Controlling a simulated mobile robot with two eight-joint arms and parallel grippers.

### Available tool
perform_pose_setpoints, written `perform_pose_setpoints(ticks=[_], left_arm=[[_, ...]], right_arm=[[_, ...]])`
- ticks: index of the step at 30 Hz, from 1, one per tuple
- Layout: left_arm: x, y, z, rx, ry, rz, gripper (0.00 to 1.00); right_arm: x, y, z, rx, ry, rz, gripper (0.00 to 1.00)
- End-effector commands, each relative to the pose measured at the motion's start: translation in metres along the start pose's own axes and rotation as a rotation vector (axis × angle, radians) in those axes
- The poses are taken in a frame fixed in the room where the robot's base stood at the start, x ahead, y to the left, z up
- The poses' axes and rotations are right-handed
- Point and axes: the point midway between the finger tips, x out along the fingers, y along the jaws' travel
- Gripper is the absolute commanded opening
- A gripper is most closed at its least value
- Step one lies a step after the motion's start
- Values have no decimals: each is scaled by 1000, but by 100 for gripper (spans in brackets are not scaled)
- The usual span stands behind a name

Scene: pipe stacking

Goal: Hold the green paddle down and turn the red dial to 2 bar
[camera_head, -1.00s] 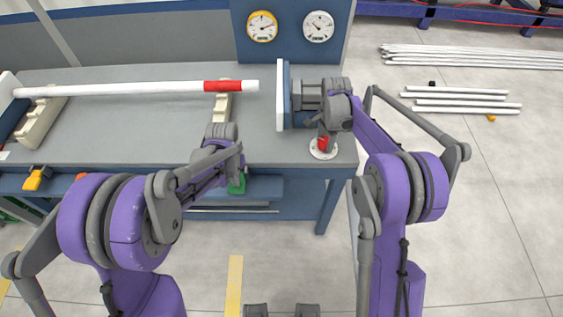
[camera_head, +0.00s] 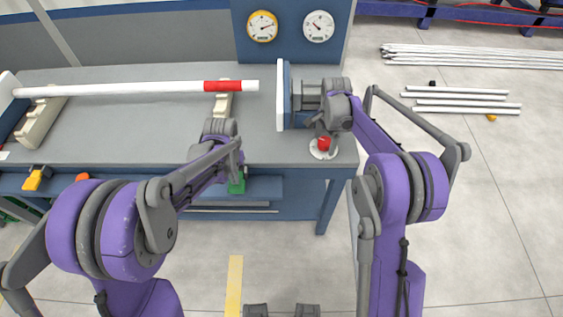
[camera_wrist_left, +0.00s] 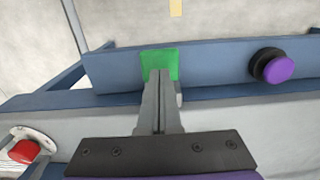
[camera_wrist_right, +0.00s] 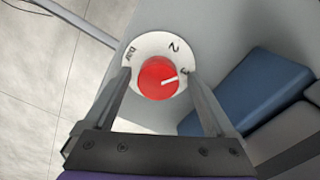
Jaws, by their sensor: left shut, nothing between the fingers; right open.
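The green paddle (camera_head: 237,186) is at the bench's front edge, partly hidden by my left arm. In the left wrist view my left gripper (camera_wrist_left: 160,74) is shut and empty. Its tips overlap the green paddle (camera_wrist_left: 160,60); I cannot tell how firmly they press it. The red dial (camera_wrist_right: 158,78) has a white plate marked "bar", 2 and 3. Its white pointer line points right, near the 3. My right gripper (camera_wrist_right: 158,82) is open, with one finger on each side of the dial. The dial (camera_head: 324,143) also shows in the head view at the bench's front right corner.
Two gauges, one yellow-rimmed (camera_head: 262,26) and one white (camera_head: 319,26), are on the blue back panel. A white pipe (camera_head: 130,89) with a red band lies on supports. A purple button (camera_wrist_left: 278,69) is beside the paddle. A blue block (camera_wrist_right: 262,88) is right of the dial.

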Motion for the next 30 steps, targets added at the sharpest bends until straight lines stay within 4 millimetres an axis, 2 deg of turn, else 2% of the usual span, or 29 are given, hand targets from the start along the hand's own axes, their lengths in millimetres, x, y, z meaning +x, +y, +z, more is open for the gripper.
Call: perform_pose_setpoints(ticks=[8,19,30], left_arm=[[0,0,0,0,0,0,0],[0,0,0,0,0,0,0],[0,0,0,0,0,0,0]], right_arm=[[-6,0,0,0,0,1,90],[-39,0,0,0,0,1,90],[-40,0,0,48,0,1,90]])
